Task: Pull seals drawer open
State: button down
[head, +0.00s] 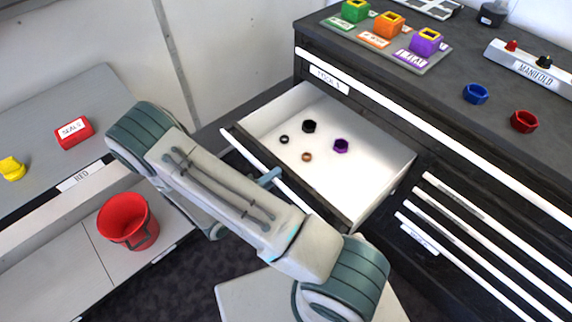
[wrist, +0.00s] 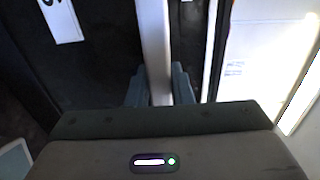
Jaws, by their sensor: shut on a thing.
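A drawer (head: 365,165) with a white inside stands pulled out from the dark cabinet in the head view. Small rings and nuts lie in it: a purple nut (head: 341,146), a black nut (head: 309,126), a brown ring (head: 307,157) and a small black ring (head: 284,139). A long white handle bar (head: 243,150) runs along its front. My gripper (wrist: 160,88) is shut on this bar, with one teal finger on each side in the wrist view. In the head view my arm hides most of the gripper. I cannot read a seals label on this drawer front.
More closed drawers with white handles (head: 470,215) lie to the right. The cabinet top (head: 470,65) holds coloured blocks, a manifold (head: 530,62), a blue nut (head: 475,93) and a red nut (head: 524,121).

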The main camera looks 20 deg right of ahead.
jog(key=shift+v, duration=1.05)
jog(key=c, duration=1.3)
grip_release()
jog(key=b+v, duration=0.1)
jog(key=v, duration=1.2)
jog(key=shift+s+a, duration=0.2)
jog(key=shift+a, duration=0.15)
